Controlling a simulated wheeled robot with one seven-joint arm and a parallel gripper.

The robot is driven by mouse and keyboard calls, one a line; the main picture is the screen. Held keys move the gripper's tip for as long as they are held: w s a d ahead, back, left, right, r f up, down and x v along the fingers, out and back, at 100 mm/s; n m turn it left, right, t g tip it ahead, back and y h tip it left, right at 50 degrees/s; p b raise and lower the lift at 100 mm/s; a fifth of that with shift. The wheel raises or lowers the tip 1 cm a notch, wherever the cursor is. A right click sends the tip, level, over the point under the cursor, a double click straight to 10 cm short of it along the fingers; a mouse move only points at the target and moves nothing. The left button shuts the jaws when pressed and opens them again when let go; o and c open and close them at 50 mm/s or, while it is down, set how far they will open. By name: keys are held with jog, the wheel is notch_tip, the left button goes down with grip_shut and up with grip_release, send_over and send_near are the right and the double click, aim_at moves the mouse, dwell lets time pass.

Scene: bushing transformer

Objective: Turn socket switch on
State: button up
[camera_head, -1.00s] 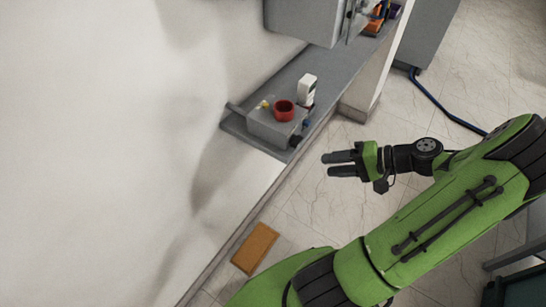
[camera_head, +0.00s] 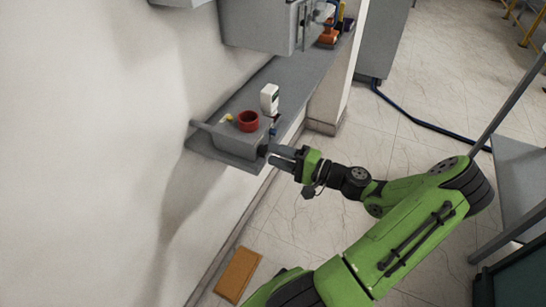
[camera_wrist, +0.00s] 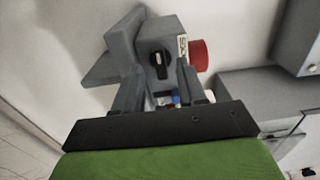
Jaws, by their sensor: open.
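The socket box (camera_head: 236,140) is a grey block on the near end of the grey shelf, with a red round socket (camera_head: 248,120) on top. In the wrist view the box (camera_wrist: 147,28) shows a black rotary switch (camera_wrist: 159,64) on its front face, and the red socket (camera_wrist: 199,55) sticks out to the right. My gripper (camera_head: 279,156) is in front of the switch face, its fingers open. In the wrist view my gripper (camera_wrist: 161,90) has its two fingers on either side below the switch, with nothing held between them. I cannot tell whether they touch the box.
A white device (camera_head: 269,99) stands on the shelf (camera_head: 285,75) behind the box. A grey cabinet (camera_head: 262,24) hangs above the shelf. An orange-brown block (camera_head: 238,275) lies on the floor.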

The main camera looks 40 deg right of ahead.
jog(key=shift+x, duration=0.85)
jog(key=shift+c, duration=0.3)
grip_shut()
